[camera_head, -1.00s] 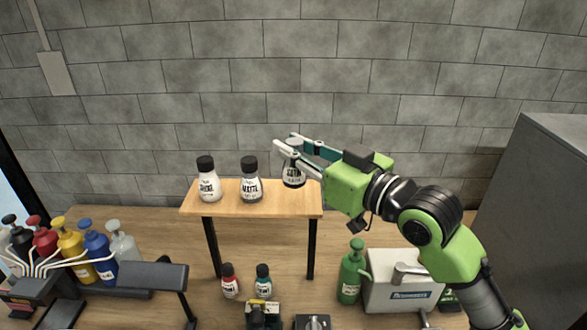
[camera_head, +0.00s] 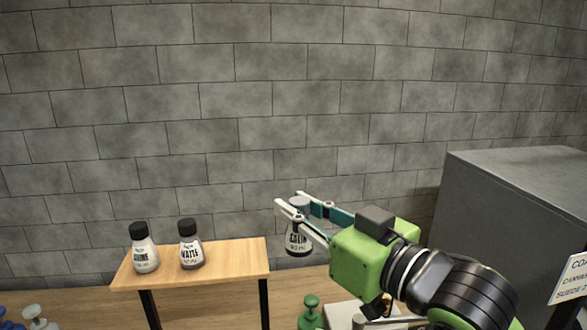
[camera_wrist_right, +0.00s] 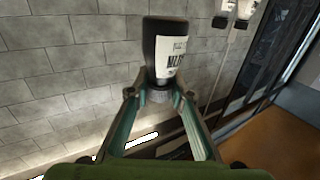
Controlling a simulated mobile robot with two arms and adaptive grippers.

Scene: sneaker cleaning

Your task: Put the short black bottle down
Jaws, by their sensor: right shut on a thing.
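My left gripper is not in view.
A white bottle (camera_head: 144,250) and a grey-bodied bottle (camera_head: 190,246), both black-capped, stand on the shelf's left and middle. The shelf's right end is bare. A green pump bottle (camera_head: 311,315) stands below. A large grey cabinet (camera_head: 500,210) is at right.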

